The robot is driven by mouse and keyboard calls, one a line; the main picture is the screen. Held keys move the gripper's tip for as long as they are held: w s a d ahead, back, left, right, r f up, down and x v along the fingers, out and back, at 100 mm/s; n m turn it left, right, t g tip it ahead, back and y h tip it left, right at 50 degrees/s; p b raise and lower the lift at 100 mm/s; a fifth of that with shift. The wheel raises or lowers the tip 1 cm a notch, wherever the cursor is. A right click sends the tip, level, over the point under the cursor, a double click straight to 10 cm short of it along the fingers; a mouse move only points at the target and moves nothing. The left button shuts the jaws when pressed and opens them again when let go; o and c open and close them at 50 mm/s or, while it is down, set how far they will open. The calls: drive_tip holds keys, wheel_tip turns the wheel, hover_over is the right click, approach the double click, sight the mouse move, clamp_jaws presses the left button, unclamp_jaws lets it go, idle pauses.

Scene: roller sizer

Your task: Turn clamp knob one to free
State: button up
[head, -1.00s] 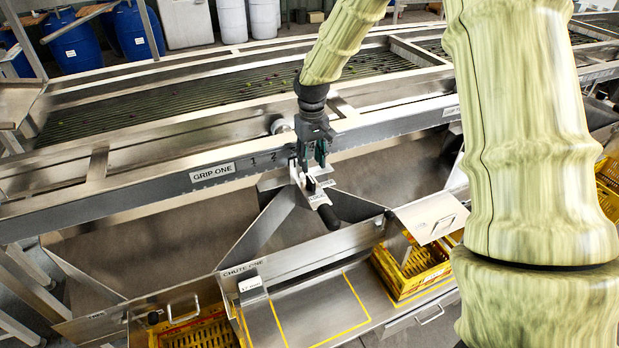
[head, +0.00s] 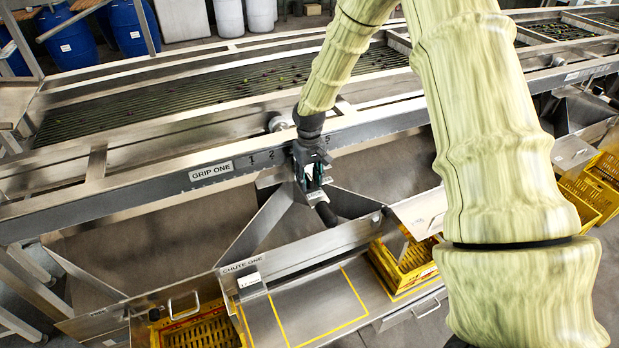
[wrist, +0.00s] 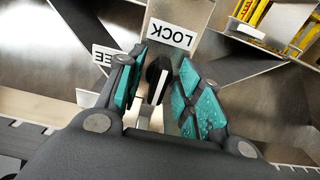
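The clamp knob (wrist: 157,78) is black with a white stripe. The LOCK label (wrist: 171,34) is upside down just beyond the knob. A second label (wrist: 101,60), showing only "EE", is partly hidden by the left finger. In the head view my gripper (head: 316,180) covers the knob at the front of the GRIP ONE rail (head: 225,171).
A black handle (head: 326,214) sticks out below my gripper. CHUTE ONE (head: 243,268) and yellow crates (head: 405,264) lie lower down. The roller bed (head: 200,95) runs behind the rail. The space left of my gripper, in front of the rail, is open.

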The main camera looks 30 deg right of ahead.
drive_tip(key=shift+c, duration=0.2)
clamp_jaws()
drive_tip(key=n+p, duration=0.1)
drive_tip(key=n, duration=0.3)
drive_tip(key=shift+d+n+p, duration=0.1)
drive_tip(key=shift+n+p, duration=0.2)
drive_tip(key=n+p, duration=0.1)
drive_tip(key=n, duration=0.3)
drive_tip(key=shift+w+d+n, duration=0.1)
drive_tip(key=shift+n, duration=0.2)
drive_tip(key=n+p, duration=0.1)
drive_tip(key=n, duration=0.3)
drive_tip(key=shift+w, duration=0.1)
drive_tip(key=shift+w+n+p, duration=0.1)
drive_tip(key=shift+n+p, duration=0.6)
drive_tip(key=shift+n, duration=1.7)
